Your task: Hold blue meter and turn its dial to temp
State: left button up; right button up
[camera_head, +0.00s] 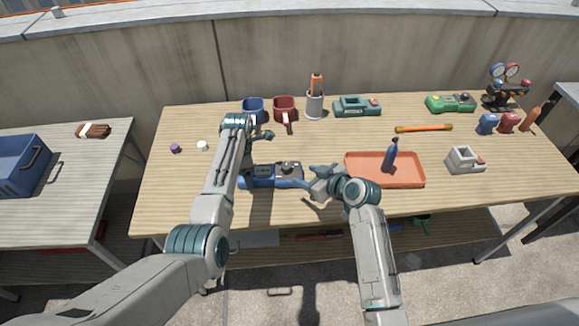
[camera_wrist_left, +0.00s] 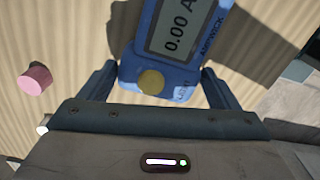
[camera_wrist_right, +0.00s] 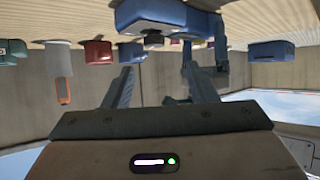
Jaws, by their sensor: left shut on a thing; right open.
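The blue meter (camera_head: 258,182) lies at the front middle of the table, partly behind my left arm. In the left wrist view, the meter (camera_wrist_left: 181,64) is between the fingers of my left gripper (camera_wrist_left: 160,88), which is shut on it. Its grey display reads 0.00 A, and a round yellowish knob (camera_wrist_left: 151,82) sits by the display. My right gripper (camera_head: 313,181) is open and empty, just right of the meter. In the right wrist view, the dial (camera_wrist_right: 153,39) shows near the fingers of my right gripper (camera_wrist_right: 160,66), apart from them. The dial's setting is not readable.
Purple (camera_head: 175,148) and white (camera_head: 202,146) knobs lie left.

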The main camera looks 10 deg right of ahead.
aim_at(287, 166)
jog(key=shift+m+t, duration=0.4)
jog(key=shift+t, duration=0.3)
jog(key=x, duration=0.5)
jog(key=f+x, duration=0.1)
jog(key=x, duration=0.4)
jog(key=shift+d, duration=0.2)
jog(key=shift+s, duration=0.1)
jog(key=shift+c, duration=0.4)
jog(key=c, duration=0.9)
jog(key=shift+a+m+t+h, duration=0.1)
jog(key=shift+m+t+h, duration=0.3)
jog(key=shift+m+h, duration=0.3)
